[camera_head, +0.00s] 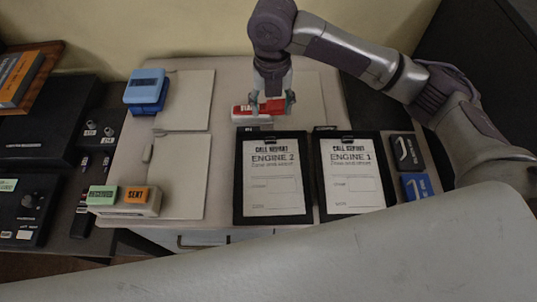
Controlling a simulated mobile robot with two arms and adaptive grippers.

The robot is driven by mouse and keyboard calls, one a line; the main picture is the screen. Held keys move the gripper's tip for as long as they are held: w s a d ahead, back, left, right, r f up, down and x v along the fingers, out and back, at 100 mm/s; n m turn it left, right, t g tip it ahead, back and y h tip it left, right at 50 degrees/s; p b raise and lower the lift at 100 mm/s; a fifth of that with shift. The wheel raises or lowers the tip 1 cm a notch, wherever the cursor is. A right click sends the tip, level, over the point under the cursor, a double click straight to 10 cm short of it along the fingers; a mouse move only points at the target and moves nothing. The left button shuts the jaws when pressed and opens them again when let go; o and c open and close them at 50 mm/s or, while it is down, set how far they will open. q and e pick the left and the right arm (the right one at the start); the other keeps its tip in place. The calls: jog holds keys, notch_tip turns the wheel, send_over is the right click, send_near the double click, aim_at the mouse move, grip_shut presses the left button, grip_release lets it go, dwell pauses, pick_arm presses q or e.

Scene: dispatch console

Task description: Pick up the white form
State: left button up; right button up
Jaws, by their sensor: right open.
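White forms headed "Call Report" lie on two dark clipboards on the desk. One is the Engine 2 form (273,185), and the other is the Engine 1 form (353,180) to its right. My right gripper (272,102) points down behind the Engine 2 clipboard (238,185). Its fingers are apart and straddle a red block with white lettering (243,110). I cannot tell whether they touch it. A pale strip lies along the block's front edge. My left gripper is not in view.
A blue box (147,88) stands at the back left of the desk. Green (102,195) and orange (136,195) blocks sit at the front left. Black (406,152) and blue (417,186) items lie right of the clipboards. Pale flat panels (178,175) lie left of centre.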

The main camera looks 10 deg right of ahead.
jog(key=p, duration=0.1)
send_over(271, 140)
jog(key=f, duration=0.7)
jog(key=shift+s, duration=0.4)
jog(key=shift+w+f, duration=0.15)
jog(key=shift+f, duration=0.2)
jog(key=shift+f+p, duration=0.2)
jog(key=shift+p, duration=0.1)
notch_tip(271, 140, down, 4)
jog(key=shift+w+f+p, duration=0.15)
jog(key=shift+p, duration=0.8)
jog(key=shift+f, duration=0.3)
jog(key=shift+c, duration=0.5)
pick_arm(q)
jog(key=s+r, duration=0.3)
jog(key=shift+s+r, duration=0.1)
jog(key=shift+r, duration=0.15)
pick_arm(e)
jog(key=c, duration=1.1)
